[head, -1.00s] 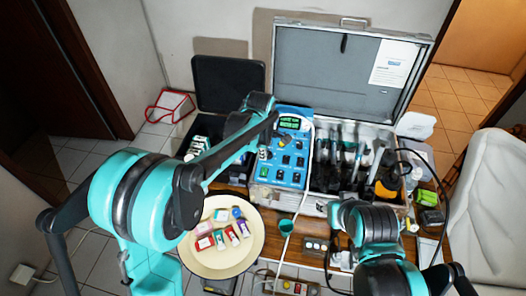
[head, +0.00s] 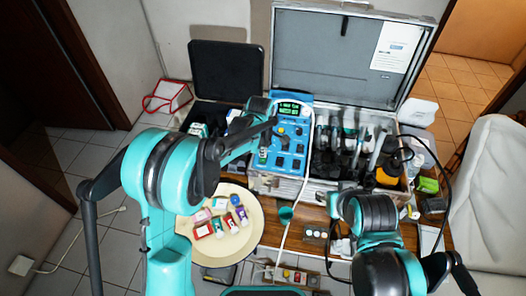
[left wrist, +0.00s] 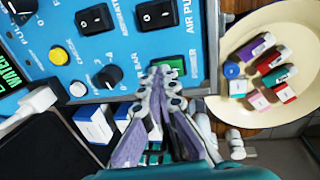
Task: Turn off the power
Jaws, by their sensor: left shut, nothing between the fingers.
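The blue control panel (head: 283,140) stands in the open metal case, with its green display (head: 289,108) lit. In the left wrist view, the green switch (left wrist: 175,65) beside the word POWER sits near the panel's edge. My left gripper (left wrist: 160,76) is shut and empty, its tips right at this switch and covering part of it. I cannot tell whether they touch it. In the head view my left gripper (head: 264,150) is over the panel's lower left side. My right gripper (head: 342,245) is low in front of the case, mostly hidden by its own arm.
A round cream tray (head: 250,245) with several small coloured bottles lies in front of the panel. A teal cup (head: 286,214) stands beside it. Dental handpieces (head: 345,145) fill the case's right side.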

